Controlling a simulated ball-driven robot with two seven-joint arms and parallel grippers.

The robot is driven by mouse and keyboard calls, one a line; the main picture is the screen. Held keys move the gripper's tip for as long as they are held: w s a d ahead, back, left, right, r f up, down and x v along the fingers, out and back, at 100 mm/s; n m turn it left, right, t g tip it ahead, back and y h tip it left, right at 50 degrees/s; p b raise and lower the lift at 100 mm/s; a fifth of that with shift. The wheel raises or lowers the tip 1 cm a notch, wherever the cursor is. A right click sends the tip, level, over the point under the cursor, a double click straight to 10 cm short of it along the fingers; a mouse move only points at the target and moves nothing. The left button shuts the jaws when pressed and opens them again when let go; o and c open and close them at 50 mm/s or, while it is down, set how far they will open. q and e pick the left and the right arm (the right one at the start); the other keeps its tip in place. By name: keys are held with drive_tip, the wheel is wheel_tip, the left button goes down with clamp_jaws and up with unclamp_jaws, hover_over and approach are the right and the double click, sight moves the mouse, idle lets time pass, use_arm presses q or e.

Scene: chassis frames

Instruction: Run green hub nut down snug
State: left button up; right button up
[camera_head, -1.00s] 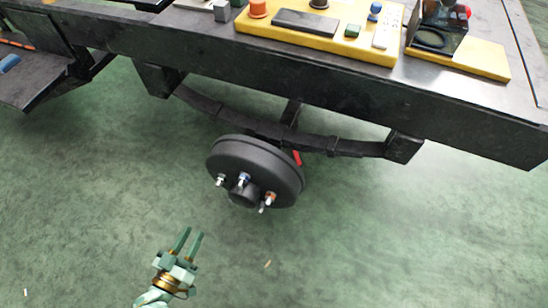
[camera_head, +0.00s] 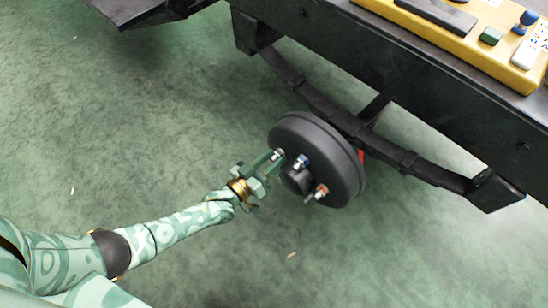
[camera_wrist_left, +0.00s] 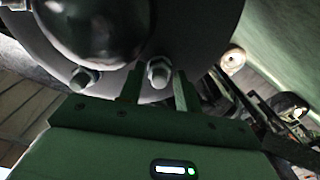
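The black hub drum (camera_head: 318,150) hangs under the frame, with studs and nuts around its centre cap (camera_head: 296,180). One nut looks blue (camera_head: 302,161) and one orange (camera_head: 321,191). At the drum's left stud a greyish nut (camera_head: 279,155) sits by my left gripper (camera_head: 273,158); I cannot make out green on it. In the left wrist view that nut (camera_wrist_left: 158,73) lies between the tips of my left gripper (camera_wrist_left: 159,88), with narrow gaps to both fingers. Another greyish nut (camera_wrist_left: 83,78) shows to its left. My right gripper is not in view.
The black chassis rail (camera_head: 420,80) and leaf spring (camera_head: 320,100) run above and behind the drum. A yellow tray (camera_head: 450,40) with small parts lies on top at the right. The green floor (camera_head: 150,130) is open at the left and below.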

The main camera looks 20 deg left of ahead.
use_arm(q)
drive_tip(key=shift+w+d, duration=0.1)
drive_tip(key=shift+w, duration=0.2)
drive_tip(key=c, duration=0.7)
